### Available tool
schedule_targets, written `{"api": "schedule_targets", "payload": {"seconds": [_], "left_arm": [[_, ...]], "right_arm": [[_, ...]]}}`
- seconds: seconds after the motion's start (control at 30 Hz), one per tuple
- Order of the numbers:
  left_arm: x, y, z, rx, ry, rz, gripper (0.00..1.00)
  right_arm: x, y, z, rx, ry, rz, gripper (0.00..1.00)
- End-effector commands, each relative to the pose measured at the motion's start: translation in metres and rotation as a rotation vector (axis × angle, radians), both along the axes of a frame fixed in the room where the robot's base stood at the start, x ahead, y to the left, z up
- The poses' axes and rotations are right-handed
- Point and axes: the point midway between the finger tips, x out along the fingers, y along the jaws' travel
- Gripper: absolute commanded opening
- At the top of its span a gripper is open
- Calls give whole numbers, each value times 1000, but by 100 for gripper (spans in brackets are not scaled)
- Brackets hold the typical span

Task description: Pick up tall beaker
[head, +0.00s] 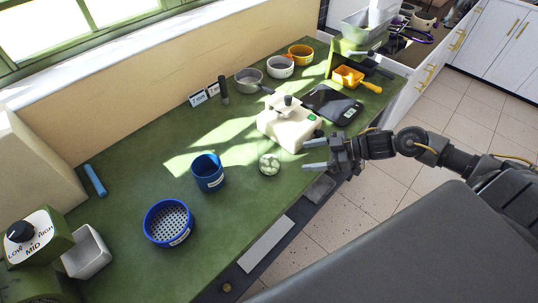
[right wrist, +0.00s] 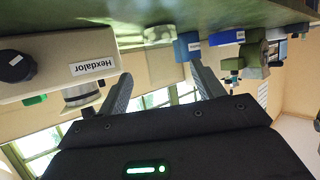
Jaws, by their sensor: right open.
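My right gripper (head: 306,154) is open and empty, low over the bench's front edge. Its fingers point left toward the vessel, with a short gap to it. My left gripper is not in view.
A cream device (head: 287,125) stands close behind my right gripper; it is labelled "Hexdalor" in the wrist view (right wrist: 55,67). A blue cup (head: 208,172) and a blue sieve (head: 168,223) stand left of the vessel. A black scale (head: 332,104) lies farther back. Bare bench surrounds the vessel.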

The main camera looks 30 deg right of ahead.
Motion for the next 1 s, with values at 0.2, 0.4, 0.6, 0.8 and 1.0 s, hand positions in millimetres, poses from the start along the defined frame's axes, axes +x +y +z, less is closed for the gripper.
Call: {"api": "schedule_targets", "payload": {"seconds": [0.2,0.4,0.6,0.8,1.0], "left_arm": [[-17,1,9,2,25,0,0],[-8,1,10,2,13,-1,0],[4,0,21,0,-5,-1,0],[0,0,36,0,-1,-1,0],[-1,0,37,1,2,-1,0]], "right_arm": [[21,30,-9,4,-4,5,67],[26,38,-15,0,-3,5,67],[32,48,-14,3,-4,3,67],[47,72,-22,3,-4,2,67],[52,80,-29,1,-4,3,67]]}}
